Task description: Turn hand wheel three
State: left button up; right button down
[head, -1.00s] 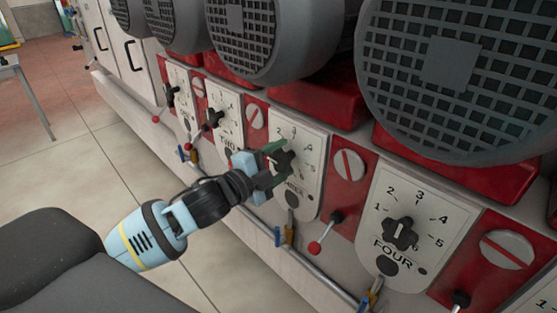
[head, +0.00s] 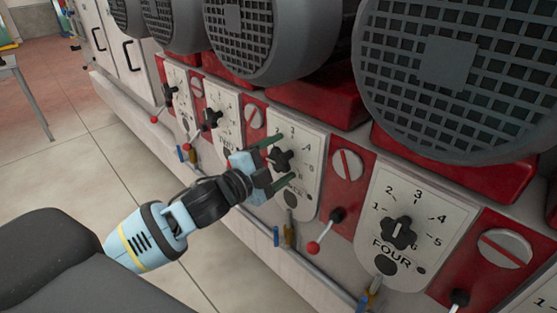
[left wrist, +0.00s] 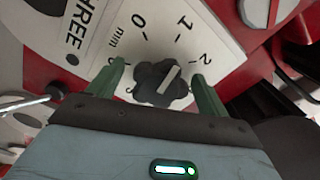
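Hand wheel three is a black lobed knob (head: 281,161) on the white dial plate (head: 312,150) marked THREE. In the left wrist view the knob (left wrist: 160,84) shows a pale pointer line slanting up and right, toward the space between 1 and 2. My left gripper (head: 278,163) is open at the plate, with one green finger above the knob and one below. In the left wrist view the fingers (left wrist: 160,88) stand on either side of the knob with gaps, and appear not to touch it. My right gripper is not in view.
Dial four (head: 401,232) is to the right, and dial two (head: 212,117) to the left. A lever with a red ball (head: 314,248) sticks out below right. Large grey motors (head: 455,75) overhang the panel. The tiled floor (head: 60,180) at left is clear.

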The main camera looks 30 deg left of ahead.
aim_at(275, 164)
pick_arm(q)
jog(key=v, duration=0.5)
jog(key=shift+s+a+f, duration=0.1)
jog(key=shift+s+f, duration=0.05)
jog(key=shift+s, duration=0.15)
jog(key=shift+b+v, duration=0.35)
jog(key=shift+v, duration=0.75)
notch_tip(275, 164, down, 13)
jog(key=s+n+g+y, duration=0.2)
jog(key=s+n, duration=0.1)
jog(key=n, duration=0.2)
jog(key=s+d+f+n+g+y, duration=0.1)
jog(key=s+d+f+n+g, duration=0.2)
jog(key=s+f, duration=0.7)
jog(key=s+d+f+n+g, duration=0.2)
jog(key=s+f+n, duration=0.4)
jog(key=s+f, duration=0.4)
notch_tip(275, 164, down, 4)
jog(key=shift+d+f+n+g+y, duration=0.2)
jog(key=shift+d+n+g+y, duration=0.2)
jog(key=shift+d, duration=0.3)
